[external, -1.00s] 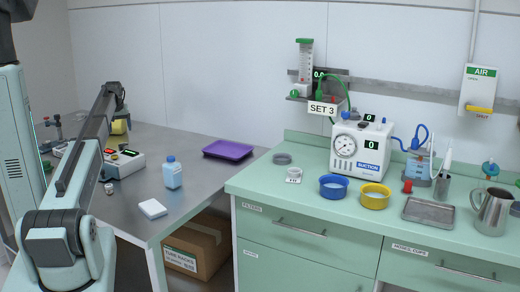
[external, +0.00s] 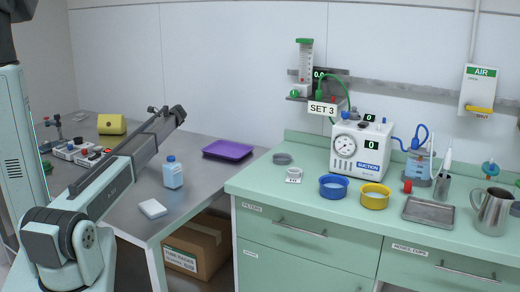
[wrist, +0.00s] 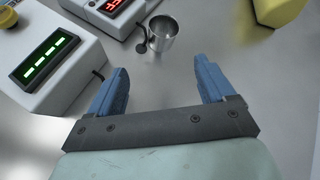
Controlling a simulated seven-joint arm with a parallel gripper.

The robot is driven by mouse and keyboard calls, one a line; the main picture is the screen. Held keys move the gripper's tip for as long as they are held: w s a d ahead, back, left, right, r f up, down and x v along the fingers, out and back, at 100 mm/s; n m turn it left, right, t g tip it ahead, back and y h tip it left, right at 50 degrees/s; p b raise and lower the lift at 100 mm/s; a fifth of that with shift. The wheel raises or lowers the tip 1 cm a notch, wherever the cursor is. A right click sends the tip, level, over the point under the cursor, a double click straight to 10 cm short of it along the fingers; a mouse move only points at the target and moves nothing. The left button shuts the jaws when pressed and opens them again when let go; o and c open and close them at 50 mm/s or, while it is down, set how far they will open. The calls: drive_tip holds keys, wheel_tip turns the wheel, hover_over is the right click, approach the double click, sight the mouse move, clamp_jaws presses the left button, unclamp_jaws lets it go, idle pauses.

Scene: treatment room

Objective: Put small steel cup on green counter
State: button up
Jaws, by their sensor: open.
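The small steel cup (wrist: 163,40) stands upright on the steel table (wrist: 150,75), seen in the wrist view just beyond my fingertips. In the external view my arm seems to hide it. My gripper (wrist: 163,85) is open, with two blue fingers apart and nothing between them; the cup is ahead of the gap, apart from both fingers. The gripper itself is hidden in the external view.
A white device with a green display (wrist: 50,60) lies left of my fingers; another with red digits (wrist: 105,10) is near the cup. The counter's front left is clear.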

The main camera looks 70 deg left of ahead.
drive_tip(key=w+m+g, duration=0.1)
drive_tip(key=w+m, duration=0.2)
drive_tip(key=shift+w+d+r+g+y, duration=0.15)
drive_tip(key=shift+w+d+g+y, duration=0.1)
drive_tip(key=shift+g+y, duration=0.15)
drive_tip(key=x, duration=1.3)
drive_tip(key=shift+s, duration=0.4)
drive_tip(key=shift+d, duration=0.1)
drive_tip(key=c, duration=1.2)
